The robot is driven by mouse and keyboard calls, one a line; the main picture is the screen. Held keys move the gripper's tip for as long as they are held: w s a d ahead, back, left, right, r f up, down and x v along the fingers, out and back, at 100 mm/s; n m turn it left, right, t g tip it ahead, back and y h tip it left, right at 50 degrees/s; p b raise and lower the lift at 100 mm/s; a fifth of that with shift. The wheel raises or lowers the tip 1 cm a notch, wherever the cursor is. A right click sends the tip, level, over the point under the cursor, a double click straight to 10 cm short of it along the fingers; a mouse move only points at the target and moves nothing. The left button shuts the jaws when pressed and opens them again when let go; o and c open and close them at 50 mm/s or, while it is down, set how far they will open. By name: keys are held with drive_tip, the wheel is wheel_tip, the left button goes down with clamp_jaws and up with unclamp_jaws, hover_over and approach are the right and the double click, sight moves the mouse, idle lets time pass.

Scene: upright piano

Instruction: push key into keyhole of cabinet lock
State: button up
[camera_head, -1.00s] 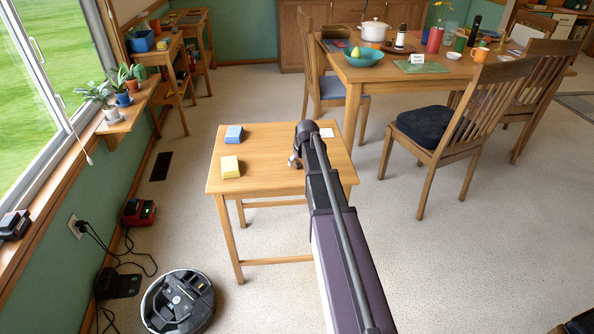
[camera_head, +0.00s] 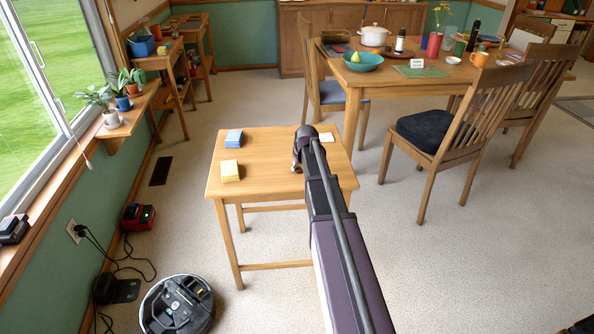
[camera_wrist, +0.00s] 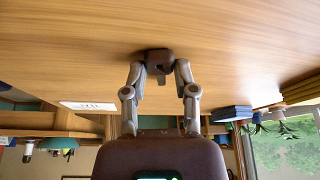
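In the head view my arm reaches over the small wooden table (camera_head: 265,183), and its end hides much of my gripper (camera_head: 296,164). The wrist view is upside down and shows the two jointed fingers of my gripper (camera_wrist: 159,72) pointing at the wooden tabletop. A small dark brown block (camera_wrist: 155,56) lies at the fingertips against the wood, with a short piece jutting from it. I cannot tell whether it is held or only touched, or whether it is the lock. I cannot make out a key or a keyhole in either view.
A white card (camera_head: 327,137) lies behind my arm's end. A chair (camera_head: 450,140) and the dining table (camera_head: 440,75) stand to the right. A robot vacuum (camera_head: 177,305) sits on the floor.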

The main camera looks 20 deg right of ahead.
sight(298, 167)
drive_tip(key=shift+r, duration=0.1)
idle(0.4)
wheel_tip(298, 167, up, 2)
drive_tip(key=p, duration=0.2)
drive_tip(key=shift+r+p, duration=0.25)
drive_tip(key=shift+p, duration=0.1)
drive_tip(key=shift+s+r+p, duration=0.45)
drive_tip(key=shift+r+p, duration=0.15)
drive_tip(key=s, duration=1)
drive_tip(key=s+d+r+p, duration=0.1)
drive_tip(key=s, duration=0.4)
drive_tip(key=shift+d, duration=0.1)
drive_tip(key=shift+s, duration=0.15)
